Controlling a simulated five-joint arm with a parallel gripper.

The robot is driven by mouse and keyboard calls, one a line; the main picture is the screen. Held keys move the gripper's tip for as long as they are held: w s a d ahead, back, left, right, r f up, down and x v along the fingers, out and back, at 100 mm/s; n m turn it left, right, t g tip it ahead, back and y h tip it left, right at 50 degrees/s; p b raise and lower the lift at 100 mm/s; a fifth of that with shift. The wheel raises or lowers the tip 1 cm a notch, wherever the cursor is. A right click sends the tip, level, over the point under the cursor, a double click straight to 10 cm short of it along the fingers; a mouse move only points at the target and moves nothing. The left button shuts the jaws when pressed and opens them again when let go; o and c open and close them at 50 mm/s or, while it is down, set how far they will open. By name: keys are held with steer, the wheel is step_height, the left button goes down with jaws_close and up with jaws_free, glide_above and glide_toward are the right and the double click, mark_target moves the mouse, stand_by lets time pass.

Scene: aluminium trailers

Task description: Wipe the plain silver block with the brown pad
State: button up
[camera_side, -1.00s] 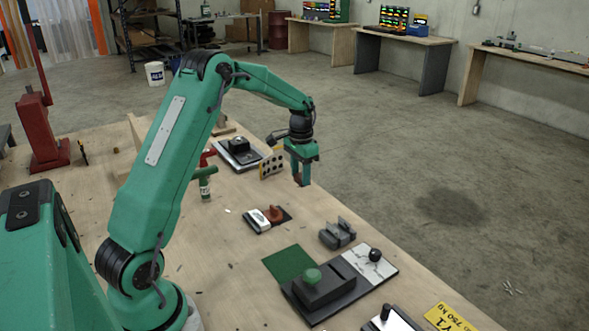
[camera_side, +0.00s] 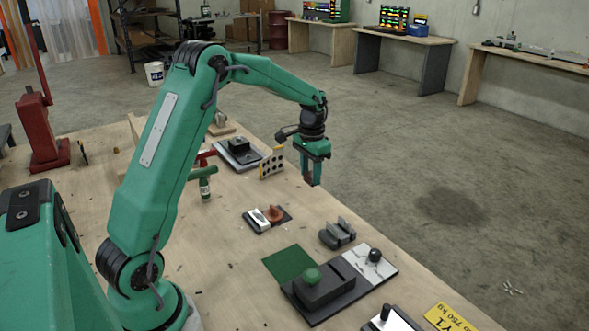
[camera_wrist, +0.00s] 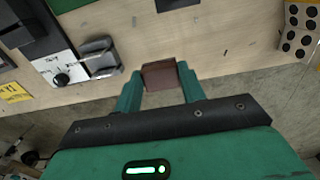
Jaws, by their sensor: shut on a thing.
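My gripper (camera_side: 311,179) hangs over the far right edge of the wooden table in the side view. In the wrist view its two green fingers (camera_wrist: 160,88) are shut on a brown pad (camera_wrist: 160,75), which sits between the tips. The pad shows only as a small brown patch (camera_side: 307,178) in the side view. A grey metallic block with raised ridges (camera_side: 338,233) rests on the table, apart from my gripper; it also shows in the wrist view (camera_wrist: 98,55). I cannot tell whether this is the plain silver block. A silver-white piece (camera_side: 258,220) lies on a small dark tray beside an orange-brown knob.
A yellow plate with black holes (camera_side: 272,164) stands upright left of my gripper. A dark fixture with a green knob (camera_side: 318,286) and a white plate with a black ball knob (camera_side: 374,256) lie nearer the camera. Bare wood lies between the tray and table edge.

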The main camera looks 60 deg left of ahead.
steer(key=shift+o, duration=0.6)
steer(key=shift+c, duration=0.2)
steer(key=shift+s, duration=0.15)
steer(key=s+a+f, duration=0.1)
steer(key=s, duration=1.3)
steer(key=shift+s, duration=0.25)
steer(key=shift+f, duration=0.15)
